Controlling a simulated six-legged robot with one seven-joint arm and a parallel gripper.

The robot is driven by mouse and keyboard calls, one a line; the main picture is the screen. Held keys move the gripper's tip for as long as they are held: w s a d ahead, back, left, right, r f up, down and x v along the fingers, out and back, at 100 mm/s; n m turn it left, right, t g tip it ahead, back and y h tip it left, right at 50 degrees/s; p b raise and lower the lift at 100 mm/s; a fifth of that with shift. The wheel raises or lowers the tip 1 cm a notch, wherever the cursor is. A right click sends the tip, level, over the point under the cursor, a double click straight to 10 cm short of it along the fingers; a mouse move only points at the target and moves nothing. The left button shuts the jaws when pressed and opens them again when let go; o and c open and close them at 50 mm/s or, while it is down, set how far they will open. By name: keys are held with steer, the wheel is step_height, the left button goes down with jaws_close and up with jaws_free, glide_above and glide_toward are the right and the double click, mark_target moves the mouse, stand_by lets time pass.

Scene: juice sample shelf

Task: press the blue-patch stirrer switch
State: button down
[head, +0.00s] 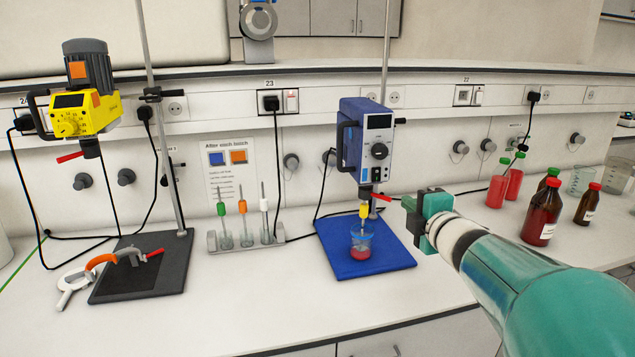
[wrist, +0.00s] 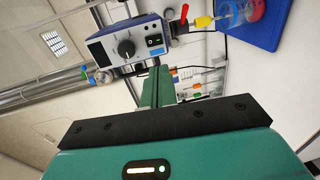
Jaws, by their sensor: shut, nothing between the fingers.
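The blue stirrer (head: 352,135) hangs on a stand above a blue base plate (head: 390,255). Its grey front panel has a dark display and a round knob. A black rocker switch (wrist: 154,40) sits beside the knob in the wrist view; it is small in the head view (head: 377,173). My gripper (head: 412,212) is shut and empty, in front and to the lower right of the stirrer. In the wrist view its fingers (wrist: 158,85) point toward the panel, apparently apart from the switch.
A red lever and yellow-collared shaft hang below the stirrer, over a beaker (head: 361,243) of pink liquid. A yellow stirrer (head: 75,115) with an orange patch stands left. A tube rack (head: 215,243) stands between them.

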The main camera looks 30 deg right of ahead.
mark_target(377, 181)
steer(key=x, duration=1.4)
steer(key=shift+w+d+f, duration=0.1)
steer(key=shift+w, duration=0.1)
steer(key=shift+s+f, duration=0.1)
